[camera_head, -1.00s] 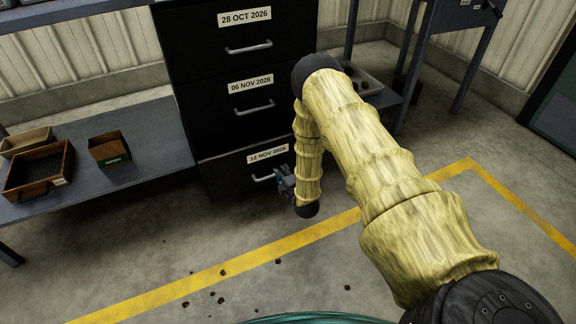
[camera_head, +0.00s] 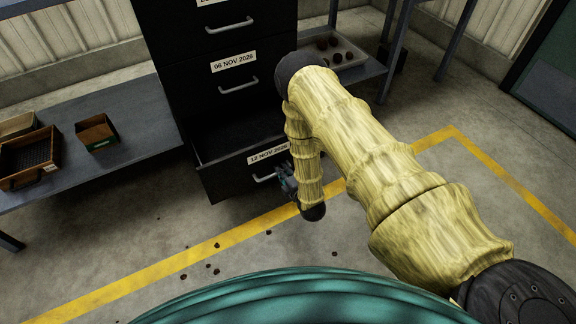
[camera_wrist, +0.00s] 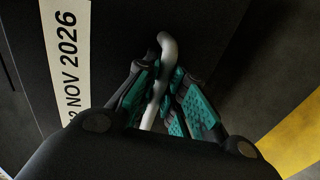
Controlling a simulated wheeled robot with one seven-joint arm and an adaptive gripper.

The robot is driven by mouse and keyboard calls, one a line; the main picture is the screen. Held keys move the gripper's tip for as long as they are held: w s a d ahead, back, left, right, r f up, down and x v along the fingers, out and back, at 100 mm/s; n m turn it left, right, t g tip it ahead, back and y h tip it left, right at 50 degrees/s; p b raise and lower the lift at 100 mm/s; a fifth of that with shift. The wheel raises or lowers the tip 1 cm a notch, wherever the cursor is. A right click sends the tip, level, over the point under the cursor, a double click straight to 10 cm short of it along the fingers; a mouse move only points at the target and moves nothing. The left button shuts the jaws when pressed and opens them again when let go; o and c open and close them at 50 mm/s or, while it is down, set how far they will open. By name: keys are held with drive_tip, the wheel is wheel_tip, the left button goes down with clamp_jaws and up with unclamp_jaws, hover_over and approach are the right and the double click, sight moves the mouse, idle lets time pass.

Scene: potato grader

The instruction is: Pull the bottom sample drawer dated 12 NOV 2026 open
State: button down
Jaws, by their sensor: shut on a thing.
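The bottom drawer (camera_head: 232,182) of the black cabinet, labelled 12 NOV 2026 (camera_head: 268,154), stands partly open, with its front out from the cabinet and its dark inside showing. Its handle (camera_head: 264,178) is a pale metal bar. My gripper (camera_head: 286,180) is at the right end of this handle, shut on it. In the wrist view, the teal-padded fingers (camera_wrist: 165,95) close around the handle bar (camera_wrist: 166,48), next to the white date label (camera_wrist: 66,55). My arm hides the right part of the drawer front.
The drawer dated 06 NOV 2026 (camera_head: 234,63) above is shut. A low shelf (camera_head: 140,150) with small boxes stands left, and a tray (camera_head: 345,52) stands on a shelf at right. Clods lie on the floor near the yellow line (camera_head: 170,262). Floor before the drawer is mostly clear.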

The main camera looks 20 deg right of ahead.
drive_tip(key=shift+s, duration=0.15)
drive_tip(key=c, duration=1.5)
unclamp_jaws()
drive_tip(key=v, duration=1.2)
